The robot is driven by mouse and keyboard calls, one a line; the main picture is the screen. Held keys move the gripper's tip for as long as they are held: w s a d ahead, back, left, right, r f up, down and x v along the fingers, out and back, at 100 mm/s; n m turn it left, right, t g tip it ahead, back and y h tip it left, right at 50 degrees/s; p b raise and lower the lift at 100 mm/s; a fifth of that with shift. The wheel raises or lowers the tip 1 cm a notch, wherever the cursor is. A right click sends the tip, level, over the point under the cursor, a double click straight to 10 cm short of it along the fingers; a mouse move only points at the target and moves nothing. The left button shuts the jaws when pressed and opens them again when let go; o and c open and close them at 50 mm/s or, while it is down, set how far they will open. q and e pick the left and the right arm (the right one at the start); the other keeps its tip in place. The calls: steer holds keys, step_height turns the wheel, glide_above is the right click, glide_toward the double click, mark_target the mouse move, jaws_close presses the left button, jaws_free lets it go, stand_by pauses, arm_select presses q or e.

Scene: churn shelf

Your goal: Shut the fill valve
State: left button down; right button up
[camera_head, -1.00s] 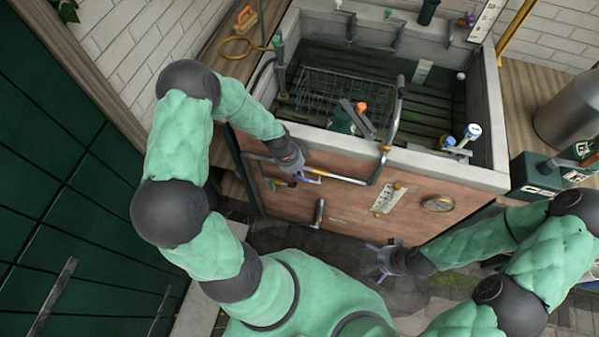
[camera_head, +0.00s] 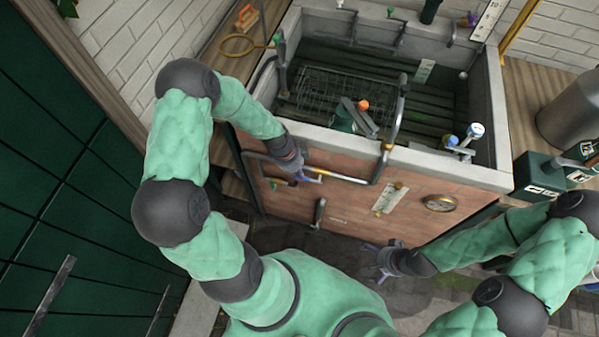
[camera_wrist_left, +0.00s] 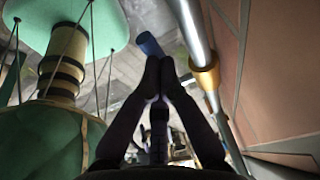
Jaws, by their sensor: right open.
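A bent metal pipe (camera_head: 345,178) with brass fittings runs along the front of the brick-faced tank (camera_head: 345,200). I cannot tell whether the fingertips touch the handle. My right gripper (camera_head: 372,260) is open and empty, low in front of the tank.
The tank holds a wire rack (camera_head: 335,92). A round gauge (camera_head: 440,203), a scale plate (camera_head: 391,198) and a small lever (camera_head: 318,212) are on its front. Green boxes (camera_head: 538,178) and a metal churn (camera_head: 570,120) stand at the right. Green cabinet doors (camera_head: 60,190) fill the left.

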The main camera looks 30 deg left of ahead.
arm_select(q)
steer(key=shift+s+a+f+b, duration=0.1)
steer(key=shift+a+f+b, duration=0.1)
steer(key=shift+f+b, duration=0.55)
steer(key=shift+a+f+b, duration=0.15)
steer(key=shift+f+b, duration=0.5)
steer(key=shift+b, duration=0.15)
steer(key=shift+f+b, duration=0.6)
steer(key=shift+s+b+x, duration=0.2)
steer(key=shift+b+x, duration=1.25)
steer(key=shift+x, duration=0.15)
steer(key=shift+w, duration=0.1)
